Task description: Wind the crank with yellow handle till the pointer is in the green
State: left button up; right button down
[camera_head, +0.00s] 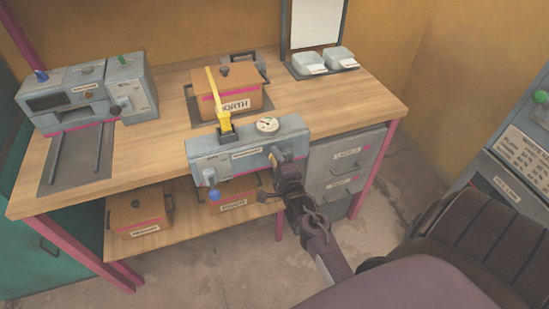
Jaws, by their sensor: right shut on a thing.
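A grey press unit (205,163) sits at the front edge of the wooden table. On its top is a round white gauge (267,125); its pointer and any green zone are too small to read. A yellow lever (217,100) stands tilted on the top, left of the gauge. My right gripper (280,163) is at the right part of the unit's front, below the gauge. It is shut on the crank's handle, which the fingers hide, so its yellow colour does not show. My left gripper is not in view.
A blue knob (213,195) sticks out from the unit's lower left front. A brown box (238,97) stands behind the unit. Another grey machine (75,95) is at the left, and white trays (308,63) are at the back right. Grey drawers (335,178) stand below right.

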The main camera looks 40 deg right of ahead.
jog(key=shift+d+r, duration=0.2)
jog(key=shift+r, duration=0.05)
jog(key=c, duration=1.2)
grip_release()
jog(key=shift+c, duration=0.2)
jog(key=shift+o, duration=0.7)
jog(key=shift+f, duration=0.15)
jog(key=shift+s, duration=0.1)
jog(key=shift+s+a+p, duration=0.2)
jog(key=shift+s+p, duration=0.15)
jog(key=p+v, duration=0.3)
jog(key=v, duration=0.4)
